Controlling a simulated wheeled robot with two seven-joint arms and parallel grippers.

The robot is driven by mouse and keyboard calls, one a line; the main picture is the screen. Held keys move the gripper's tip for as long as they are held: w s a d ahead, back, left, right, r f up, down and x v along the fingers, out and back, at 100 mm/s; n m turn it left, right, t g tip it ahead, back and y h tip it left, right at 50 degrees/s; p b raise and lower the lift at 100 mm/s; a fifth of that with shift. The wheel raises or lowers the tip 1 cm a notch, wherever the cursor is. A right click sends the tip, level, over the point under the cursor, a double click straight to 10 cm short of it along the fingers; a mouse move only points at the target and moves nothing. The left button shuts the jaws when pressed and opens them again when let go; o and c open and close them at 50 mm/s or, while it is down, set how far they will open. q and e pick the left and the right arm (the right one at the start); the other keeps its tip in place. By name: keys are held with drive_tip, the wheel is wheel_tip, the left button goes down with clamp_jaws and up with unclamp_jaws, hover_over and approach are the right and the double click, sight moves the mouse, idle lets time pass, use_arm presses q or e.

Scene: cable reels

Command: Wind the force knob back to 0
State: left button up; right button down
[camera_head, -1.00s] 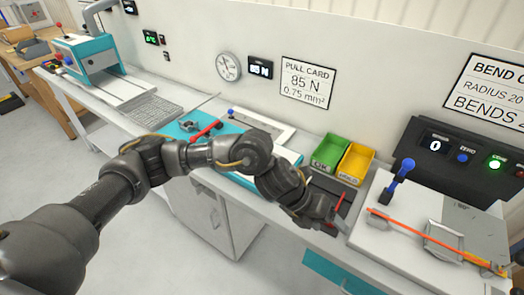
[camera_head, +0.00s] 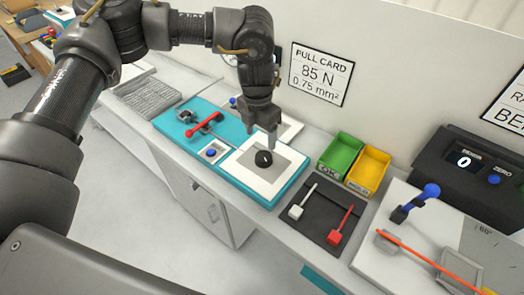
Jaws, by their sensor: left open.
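The black force knob (camera_head: 264,158) sits on a grey square within a white plate on the teal fixture (camera_head: 270,199). My left gripper (camera_head: 261,134) points down just above and behind the knob. Its jaws are open, with nothing seen between them. The fingertips look apart from the knob, though the exact gap is hard to tell. My left arm hides the force readout on the wall. My right gripper is out of view.
A red lever (camera_head: 205,125) and a blue button (camera_head: 211,153) lie left of the knob. To the right are a green bin (camera_head: 340,157), a yellow bin (camera_head: 368,168) and a dark tray (camera_head: 322,213) with white and red pieces. A blue-handled lever (camera_head: 416,201) stands farther right.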

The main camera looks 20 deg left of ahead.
use_arm(q)
hover_over(263, 156)
wheel_tip(263, 156, down, 4)
drive_tip(key=shift+s+a+f+p, duration=0.1)
drive_tip(key=shift+s+a+p, duration=0.05)
drive_tip(key=shift+p, duration=0.3)
drive_tip(key=f, duration=0.2)
drive_tip(key=f+p, duration=0.1)
drive_tip(key=f, duration=0.1)
drive_tip(key=shift+w, duration=0.35)
drive_tip(key=shift+s+f, duration=0.2)
drive_tip(key=shift+f, duration=0.15)
drive_tip(key=shift+s+f, duration=0.1)
drive_tip(key=shift+f, duration=0.1)
drive_tip(key=shift+w+f, duration=0.2)
drive_tip(key=shift+f, duration=0.05)
drive_tip(key=shift+s+r, duration=0.1)
drive_tip(key=c, duration=1)
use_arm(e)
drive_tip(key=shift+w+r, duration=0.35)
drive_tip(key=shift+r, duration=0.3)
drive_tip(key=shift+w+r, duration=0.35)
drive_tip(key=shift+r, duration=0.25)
